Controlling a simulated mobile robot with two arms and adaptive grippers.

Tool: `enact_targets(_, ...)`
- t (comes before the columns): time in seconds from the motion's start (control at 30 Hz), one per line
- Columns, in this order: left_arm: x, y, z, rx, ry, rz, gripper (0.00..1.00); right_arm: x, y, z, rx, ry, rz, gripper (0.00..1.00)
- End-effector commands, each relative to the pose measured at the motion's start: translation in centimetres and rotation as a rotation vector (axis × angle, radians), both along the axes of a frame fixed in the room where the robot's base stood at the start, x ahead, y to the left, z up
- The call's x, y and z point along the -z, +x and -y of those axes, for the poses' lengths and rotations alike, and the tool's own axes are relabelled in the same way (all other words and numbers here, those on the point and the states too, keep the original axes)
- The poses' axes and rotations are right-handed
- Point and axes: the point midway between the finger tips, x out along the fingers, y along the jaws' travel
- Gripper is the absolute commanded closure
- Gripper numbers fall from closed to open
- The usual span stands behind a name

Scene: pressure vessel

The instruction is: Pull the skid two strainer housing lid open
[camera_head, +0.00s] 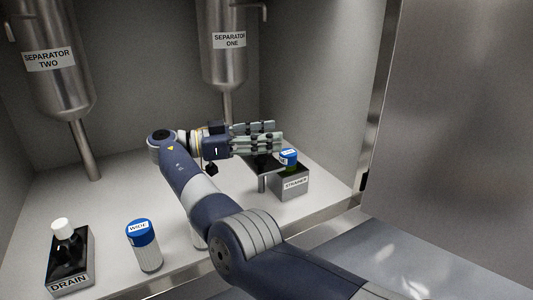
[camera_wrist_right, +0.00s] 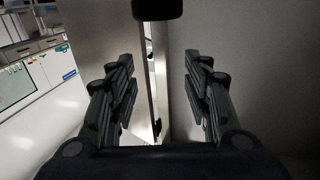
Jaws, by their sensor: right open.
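A grey box labelled STRAINER (camera_head: 292,183) stands on the shelf at the right, near the front edge. My right gripper (camera_head: 279,137) is open, above and slightly left of the box, pointing right. In the right wrist view its two fingers (camera_wrist_right: 162,88) are spread with nothing between them. My left gripper is not in view.
Separator two (camera_head: 60,70) hangs at left, separator one (camera_head: 224,50) at centre. A blue-capped WIDE canister (camera_head: 145,247) and a DRAIN box (camera_head: 68,262) with a white-capped item (camera_head: 62,229) stand front left. A large metal panel (camera_head: 460,100) bounds the right.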

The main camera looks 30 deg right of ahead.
Motion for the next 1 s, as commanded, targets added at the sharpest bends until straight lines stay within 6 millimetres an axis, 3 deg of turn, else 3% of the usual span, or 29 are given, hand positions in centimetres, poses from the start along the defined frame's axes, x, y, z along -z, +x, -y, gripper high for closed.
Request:
enact_targets(0.2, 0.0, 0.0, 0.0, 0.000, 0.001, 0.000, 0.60, -3.1, 0.0, 0.0, 0.001, 0.000, -0.001, 0.55)
enact_targets(0.57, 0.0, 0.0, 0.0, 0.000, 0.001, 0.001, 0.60, -3.8, 0.0, 0.0, 0.001, 0.002, -0.003, 0.55)
enact_targets(0.77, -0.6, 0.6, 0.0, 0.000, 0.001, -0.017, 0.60, -3.2, 1.1, 0.9, -0.056, 0.028, -0.036, 0.98)
enact_targets(1.0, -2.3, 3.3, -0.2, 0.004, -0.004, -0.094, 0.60, 0.8, 7.5, 4.1, -0.422, 0.140, -0.180, 1.00)
